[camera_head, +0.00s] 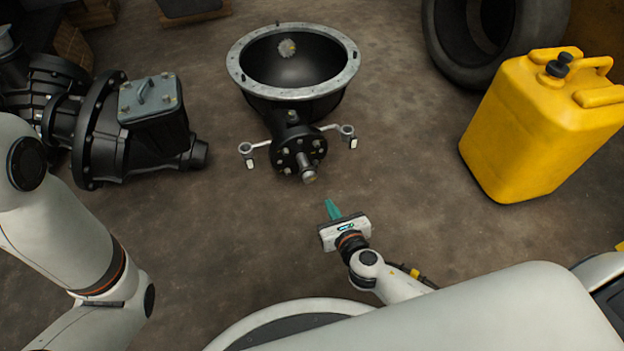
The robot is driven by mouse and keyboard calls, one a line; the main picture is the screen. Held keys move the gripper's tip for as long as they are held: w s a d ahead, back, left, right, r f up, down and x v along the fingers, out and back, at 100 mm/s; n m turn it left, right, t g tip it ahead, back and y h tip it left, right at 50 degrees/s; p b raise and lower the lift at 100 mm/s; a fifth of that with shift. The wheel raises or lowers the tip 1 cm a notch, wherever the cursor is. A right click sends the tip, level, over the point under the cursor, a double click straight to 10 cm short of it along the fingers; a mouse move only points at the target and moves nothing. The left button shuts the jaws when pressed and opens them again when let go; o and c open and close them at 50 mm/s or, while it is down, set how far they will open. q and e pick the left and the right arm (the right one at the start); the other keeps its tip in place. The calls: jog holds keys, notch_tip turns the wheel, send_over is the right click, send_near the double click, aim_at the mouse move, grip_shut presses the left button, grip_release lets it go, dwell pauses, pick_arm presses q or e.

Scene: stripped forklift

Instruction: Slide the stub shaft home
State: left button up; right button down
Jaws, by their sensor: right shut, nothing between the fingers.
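The stub shaft (308,175) is a short metal stub sticking out toward me from the bolted black flange (290,148) on the neck of the bowl-shaped housing (240,75). I cannot tell how deep it sits. My right gripper (331,208), with teal fingers, is shut and empty. It is just below and right of the shaft's end in the picture, apart from it, fingers pointing toward the housing. My left arm shows at the left, but its gripper is out of view.
Small grey arms with rollers (347,131) stick out on both sides of the flange. A black gearbox (150,140) lies on the left. A yellow jerrycan (535,125) and a tire (440,45) stand on the right. The floor around the right gripper is clear.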

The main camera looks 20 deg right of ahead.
jog(key=b+x, duration=0.1)
jog(key=x, duration=0.3)
jog(key=b+x, duration=0.2)
jog(key=x, duration=0.2)
jog(key=r+b+x, duration=0.1)
jog(key=b+x, duration=0.1)
jog(key=x, duration=0.3)
jog(key=shift+w, duration=0.45)
